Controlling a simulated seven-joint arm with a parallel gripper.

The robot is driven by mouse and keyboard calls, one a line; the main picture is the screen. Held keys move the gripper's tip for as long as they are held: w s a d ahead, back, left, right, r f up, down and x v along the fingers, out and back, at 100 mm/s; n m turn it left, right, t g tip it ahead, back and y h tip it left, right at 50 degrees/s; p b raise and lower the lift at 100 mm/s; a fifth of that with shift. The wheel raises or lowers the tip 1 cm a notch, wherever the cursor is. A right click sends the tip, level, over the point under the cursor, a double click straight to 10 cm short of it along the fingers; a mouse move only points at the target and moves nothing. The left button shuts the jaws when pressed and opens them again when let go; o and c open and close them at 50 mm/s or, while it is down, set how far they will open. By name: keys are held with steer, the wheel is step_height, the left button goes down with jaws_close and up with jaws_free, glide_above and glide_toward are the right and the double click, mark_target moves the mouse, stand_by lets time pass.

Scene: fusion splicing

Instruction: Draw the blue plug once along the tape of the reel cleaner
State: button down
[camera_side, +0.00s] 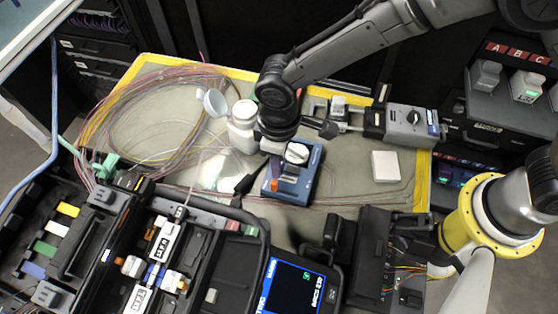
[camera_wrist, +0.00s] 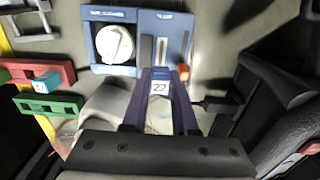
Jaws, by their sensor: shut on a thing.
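The reel cleaner (camera_side: 302,180) is a blue box with a white reel (camera_side: 297,152) on top, at the middle of the side view. In the wrist view the cleaner (camera_wrist: 177,22) lies ahead, with its round white reel (camera_wrist: 114,44) at left and a pale tape strip (camera_wrist: 162,48) in a slot to the right. My gripper (camera_wrist: 160,80) is shut on the blue plug (camera_wrist: 160,88), which bears a white label marked 22. The plug is just short of the tape slot's near end. Whether it touches the tape I cannot tell.
A white bottle (camera_side: 242,127) stands left of the cleaner, and a white block (camera_side: 385,166) lies to its right. An orange knob (camera_wrist: 183,72) sits by the slot. Red (camera_wrist: 66,70) and green (camera_wrist: 48,106) bars show at left. Coiled fibres (camera_side: 165,90) cover the mat's left side.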

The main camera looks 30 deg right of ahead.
steer(key=shift+r, duration=1.85)
steer(key=w+d+m, duration=0.3)
steer(key=w+d, duration=0.1)
steer(key=d, duration=0.7)
steer(key=w+d+m, duration=0.3)
steer(key=w+d, duration=0.1)
steer(key=d, duration=0.7)
steer(key=w+d+m, duration=0.2)
steer(key=w+d, duration=0.2)
steer(key=d, duration=0.7)
steer(key=shift+w+d+r+m, duration=0.15)
steer(key=shift+w+r+m, duration=0.05)
steer(key=shift+m, duration=0.2)
